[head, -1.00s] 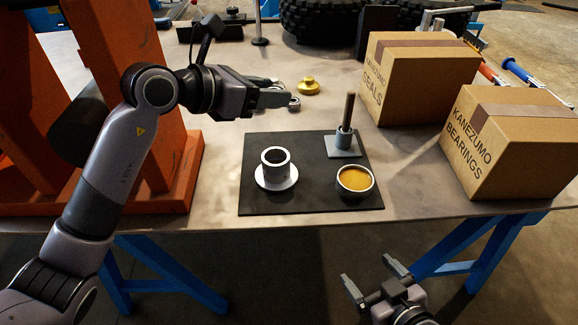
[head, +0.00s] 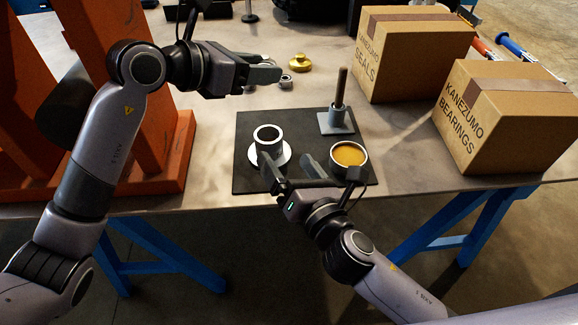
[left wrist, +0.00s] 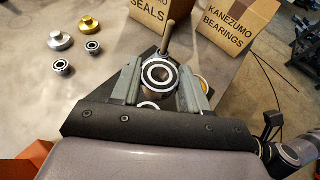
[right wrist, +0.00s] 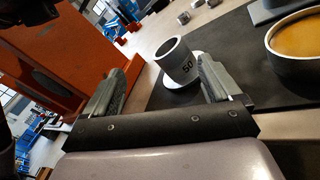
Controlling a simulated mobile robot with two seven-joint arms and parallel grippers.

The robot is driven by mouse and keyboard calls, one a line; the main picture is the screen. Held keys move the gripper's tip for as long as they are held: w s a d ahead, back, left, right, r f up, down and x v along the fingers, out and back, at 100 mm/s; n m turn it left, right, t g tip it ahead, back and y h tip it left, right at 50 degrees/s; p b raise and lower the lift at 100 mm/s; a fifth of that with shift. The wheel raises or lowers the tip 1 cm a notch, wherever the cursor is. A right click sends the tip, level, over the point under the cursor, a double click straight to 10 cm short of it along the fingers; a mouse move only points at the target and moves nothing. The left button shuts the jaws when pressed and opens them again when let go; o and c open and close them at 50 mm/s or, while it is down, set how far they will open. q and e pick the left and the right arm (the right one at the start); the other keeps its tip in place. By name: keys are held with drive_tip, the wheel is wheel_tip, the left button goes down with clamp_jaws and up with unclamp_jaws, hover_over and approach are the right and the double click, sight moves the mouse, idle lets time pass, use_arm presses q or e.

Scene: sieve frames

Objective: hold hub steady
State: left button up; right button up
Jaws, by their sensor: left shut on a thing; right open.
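The hub (head: 268,138), a pale upright cylinder on a round flange, stands on the left part of a dark mat (head: 249,182). In the right wrist view the hub (right wrist: 178,62) shows the number 50. My right gripper (head: 290,163) is open at the hub's near side, and the hub appears between its fingers in the wrist view; I cannot tell whether they touch it. My left gripper (head: 270,72) is shut on a bearing (left wrist: 160,74), held above the table behind the mat. In the left wrist view, part of the hub (left wrist: 149,105) shows below the bearing.
A bowl of amber grease (head: 348,155) and a post on a grey base (head: 337,121) stand on the mat's right side. Loose bearings (left wrist: 92,47) and a gold cap (head: 299,62) lie behind. Two cardboard boxes (head: 410,55) stand right; an orange frame (head: 150,150) stands left.

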sight(264, 128)
drive_tip(key=n, duration=0.1)
drive_tip(key=f+n, duration=0.1)
drive_tip(key=n, duration=0.1)
drive_tip(key=w+n, duration=0.1)
drive_tip(key=n, duration=0.1)
drive_tip(key=shift+a+f, duration=0.1)
drive_tip(key=shift+f, duration=0.1)
drive_tip(key=x, duration=1.1)
drive_tip(key=shift+w+r, duration=0.1)
drive_tip(key=shift+w, duration=0.3)
clamp_jaws()
idle(0.8)
use_arm(q)
drive_tip(key=shift+f, duration=5.8)
